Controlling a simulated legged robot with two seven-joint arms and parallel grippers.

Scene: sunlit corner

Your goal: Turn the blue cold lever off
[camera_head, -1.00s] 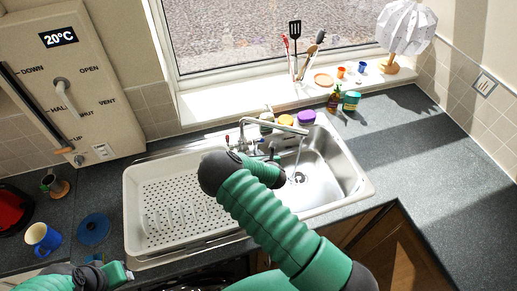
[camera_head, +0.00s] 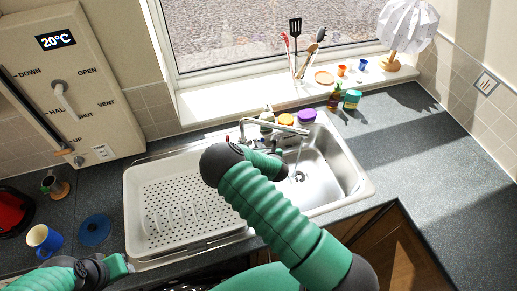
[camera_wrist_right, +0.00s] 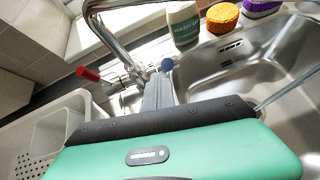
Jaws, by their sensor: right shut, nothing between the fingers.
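The tap has a red lever (camera_wrist_right: 88,73) and a blue lever (camera_wrist_right: 167,64), both seen in the right wrist view. The blue lever's round end shows just beyond the fingertips of my right gripper (camera_wrist_right: 160,80), which is shut and empty. I cannot tell whether they touch. In the head view my right gripper (camera_head: 278,156) is over the back of the sink near the tap base, and the blue lever is hard to make out there. The spout (camera_head: 272,125) reaches over the basin, and a thin stream of water falls from it. My left gripper (camera_head: 118,266) is low at the left; its jaws are unclear.
The sink (camera_head: 340,165) has a white drainer tray (camera_head: 170,195) at its left. The right worktop (camera_head: 430,170) is clear.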

